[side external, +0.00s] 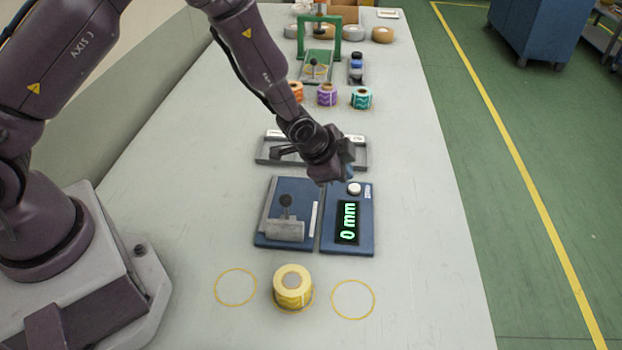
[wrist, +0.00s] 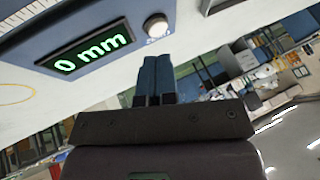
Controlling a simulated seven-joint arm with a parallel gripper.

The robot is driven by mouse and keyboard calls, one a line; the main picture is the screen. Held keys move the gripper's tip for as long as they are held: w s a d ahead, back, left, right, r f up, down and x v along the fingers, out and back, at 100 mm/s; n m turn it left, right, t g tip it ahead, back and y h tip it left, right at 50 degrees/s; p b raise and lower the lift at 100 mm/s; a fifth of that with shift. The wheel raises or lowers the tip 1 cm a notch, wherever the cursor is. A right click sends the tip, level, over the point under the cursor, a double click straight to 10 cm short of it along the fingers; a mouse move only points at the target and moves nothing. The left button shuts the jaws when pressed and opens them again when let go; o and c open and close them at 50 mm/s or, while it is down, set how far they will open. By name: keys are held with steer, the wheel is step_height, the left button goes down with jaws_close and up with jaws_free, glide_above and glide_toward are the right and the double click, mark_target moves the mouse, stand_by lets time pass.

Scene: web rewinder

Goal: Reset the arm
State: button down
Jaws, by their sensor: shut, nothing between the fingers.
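My gripper (side external: 347,172) hangs over the bench near the blue display unit, by the front edge of a grey tray. In the wrist view my gripper (wrist: 154,62) shows its two blue fingers close together, shut with nothing between them. The display unit (side external: 364,219) reads "0 mm" in green and has a white knob (side external: 354,188).
A blue rewinder plate (side external: 270,219) with a lever and grey roller adjoins the display. A yellow roll (side external: 293,286) stands in front between two empty yellow circles. Orange, purple (side external: 327,95) and teal rolls stand behind the grey tray (side external: 362,154). A green frame (side external: 337,38) stands farther back. The bench's right side is clear.

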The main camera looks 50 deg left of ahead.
steer(key=s+a+r+n, duration=0.2)
steer(key=s+r+n, duration=0.1)
steer(key=s+r, duration=0.6)
steer(key=s+a+r+n, duration=0.3)
steer(key=s+r, duration=0.6)
steer(key=r, duration=0.1)
steer(key=s+a+r+n+g+y, duration=0.1)
steer(key=s+a+r+n, duration=0.1)
steer(key=s+r, duration=0.7)
steer(key=shift+s+a+r+n, duration=0.25)
steer(key=shift+r+n, duration=0.1)
steer(key=shift+n, duration=0.15)
